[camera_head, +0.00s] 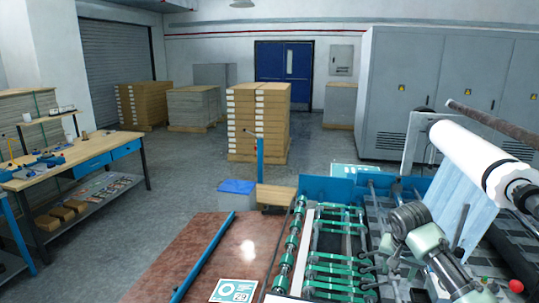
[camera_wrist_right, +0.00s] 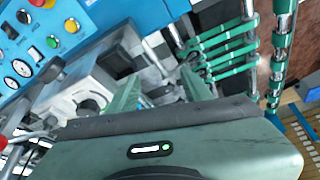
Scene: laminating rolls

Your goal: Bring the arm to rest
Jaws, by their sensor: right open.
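My right arm comes in from the lower right in the head view, over the green and steel rollers (camera_head: 335,255) of the laminating machine. Its grey-green wrist shows there, but the fingers are hard to make out among the machine parts. In the right wrist view my right gripper (camera_wrist_right: 160,88) is open, with two pale green fingers apart. I see nothing held between them. Grey machine parts lie beyond the fingers, and the green roller bars (camera_wrist_right: 225,50) are at the upper right. I cannot tell whether the fingers touch anything. My left gripper is not in view.
A white film roll (camera_head: 470,155) sits at the right of the machine. A blue control panel (camera_wrist_right: 40,45) with buttons and gauges is close in the wrist view. A workbench (camera_head: 75,160) stands at the left, stacked boxes (camera_head: 258,125) at the back. Open floor (camera_head: 190,165) lies between.

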